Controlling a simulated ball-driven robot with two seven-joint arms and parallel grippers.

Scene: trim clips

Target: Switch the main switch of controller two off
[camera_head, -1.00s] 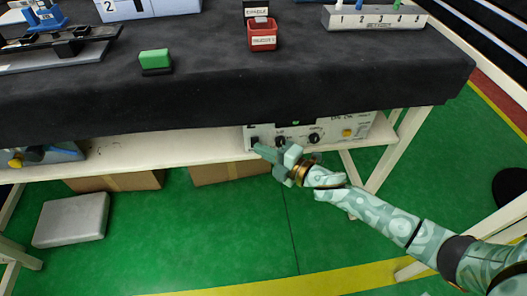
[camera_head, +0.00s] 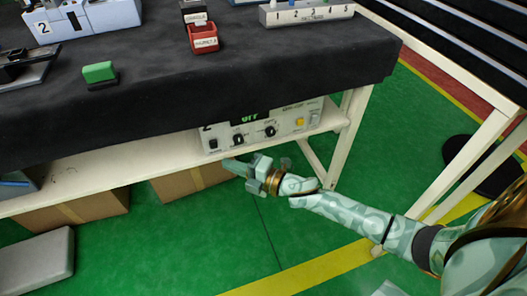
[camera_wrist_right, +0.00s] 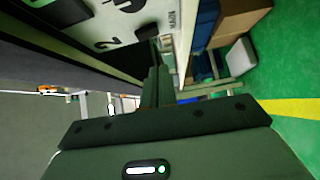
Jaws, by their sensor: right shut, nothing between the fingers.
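Controller two (camera_head: 262,129) is a pale box on the shelf under the table. Its green display (camera_head: 249,117), partly cut off by the cloth, reads OFF. The black main switch (camera_head: 213,144) sits at the left of its front panel, beside two black knobs (camera_head: 238,140). My right gripper (camera_head: 229,164) is shut and empty, just below and in front of the switch, seemingly apart from it. In the right wrist view the shut fingers (camera_wrist_right: 156,87) point toward the panel (camera_wrist_right: 105,20), which shows a 2. My left gripper is not in view.
The black cloth (camera_head: 130,120) hangs over the table edge above the controller. A white table leg (camera_head: 347,135) stands to its right. Cardboard boxes (camera_head: 190,180) lie under the shelf (camera_head: 110,172). A red bin (camera_head: 203,40) and a green-topped block (camera_head: 100,74) are on the table.

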